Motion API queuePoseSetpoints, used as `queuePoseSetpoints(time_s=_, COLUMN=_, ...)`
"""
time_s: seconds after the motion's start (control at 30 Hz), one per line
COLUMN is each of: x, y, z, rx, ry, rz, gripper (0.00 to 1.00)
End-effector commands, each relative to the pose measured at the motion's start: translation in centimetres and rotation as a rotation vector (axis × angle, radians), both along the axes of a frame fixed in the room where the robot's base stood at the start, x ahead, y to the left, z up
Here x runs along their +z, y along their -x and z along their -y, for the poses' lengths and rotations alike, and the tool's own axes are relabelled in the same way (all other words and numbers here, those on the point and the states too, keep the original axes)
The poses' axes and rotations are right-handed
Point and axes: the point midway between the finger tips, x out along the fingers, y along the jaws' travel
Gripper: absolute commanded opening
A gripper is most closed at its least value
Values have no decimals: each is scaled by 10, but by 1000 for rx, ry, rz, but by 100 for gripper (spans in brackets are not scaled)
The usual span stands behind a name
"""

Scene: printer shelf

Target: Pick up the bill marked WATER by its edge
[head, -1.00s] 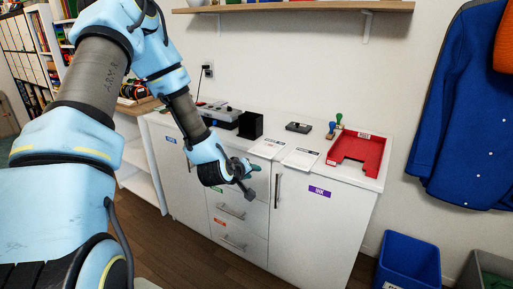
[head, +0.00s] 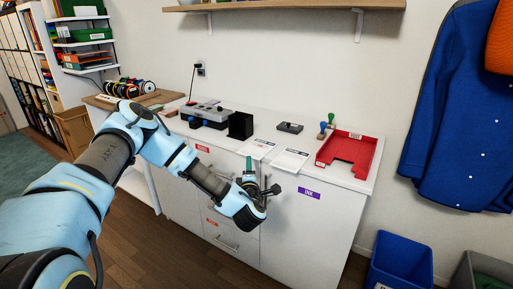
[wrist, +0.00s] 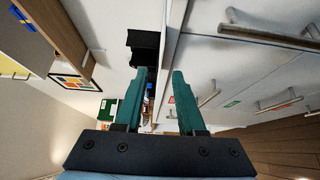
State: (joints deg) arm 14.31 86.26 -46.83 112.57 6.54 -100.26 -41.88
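Two white printed sheets lie at the front edge of the white counter: a left bill (head: 258,148) and a right bill (head: 291,160). Their print is too small to read, so I cannot tell which one says WATER. My gripper (head: 249,165) is in front of the cabinet, just below and before the left bill, with its teal fingers pointing up. In the wrist view my gripper (wrist: 157,72) has its two teal fingers spread apart with nothing between them. No bill can be made out in the wrist view.
A red tray (head: 369,148) stands at the counter's right end, with stamps (head: 322,130) beside it. A black box (head: 241,126) and a dark stamp pad (head: 290,127) stand behind the bills. A shelf (head: 290,6) hangs above. A blue bin (head: 402,262) is on the floor.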

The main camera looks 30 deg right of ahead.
Motion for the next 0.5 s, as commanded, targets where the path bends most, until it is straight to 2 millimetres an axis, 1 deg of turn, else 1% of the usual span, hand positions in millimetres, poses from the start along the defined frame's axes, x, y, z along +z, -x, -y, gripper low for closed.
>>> queuePoseSetpoints(time_s=0.03, x=1, y=-5, z=2, rx=1, ry=0, rz=1, gripper=39)
queuePoseSetpoints(time_s=0.23, x=2, y=-17, z=9, rx=1, ry=-1, rz=0, gripper=39)
queuePoseSetpoints(time_s=0.5, x=0, y=-49, z=28, rx=0, ry=-2, rz=1, gripper=39)
